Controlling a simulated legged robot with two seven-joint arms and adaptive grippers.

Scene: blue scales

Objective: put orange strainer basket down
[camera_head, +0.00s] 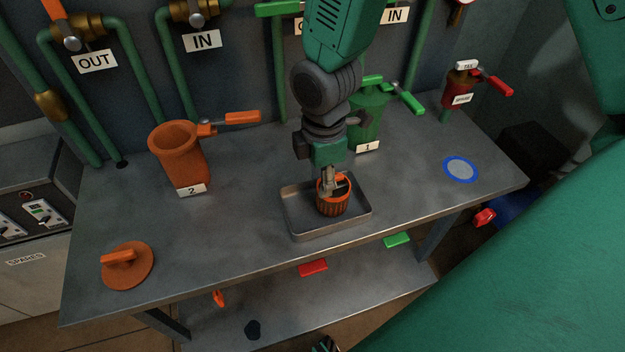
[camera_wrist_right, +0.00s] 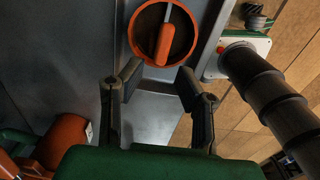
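The orange strainer basket (camera_head: 333,203) stands in a shallow grey metal tray (camera_head: 301,233) on the bench. In the right wrist view, the basket (camera_wrist_right: 184,45) shows its round orange rim, dark inside and orange handle bar. My right gripper (camera_head: 329,183) points down from above, with its fingertips close over the basket. In the wrist view my right gripper (camera_wrist_right: 158,76) has its fingers clearly apart, with the handle not between them. Whether a finger touches the rim cannot be told. My left gripper does not show.
An orange canister (camera_head: 182,163), marked 2, stands left of the tray, and an orange lid (camera_head: 128,266) lies at the bench's front left. A green canister (camera_head: 369,118), marked 1, stands behind. A blue-rimmed disc (camera_head: 461,169) lies right. Bench between is clear.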

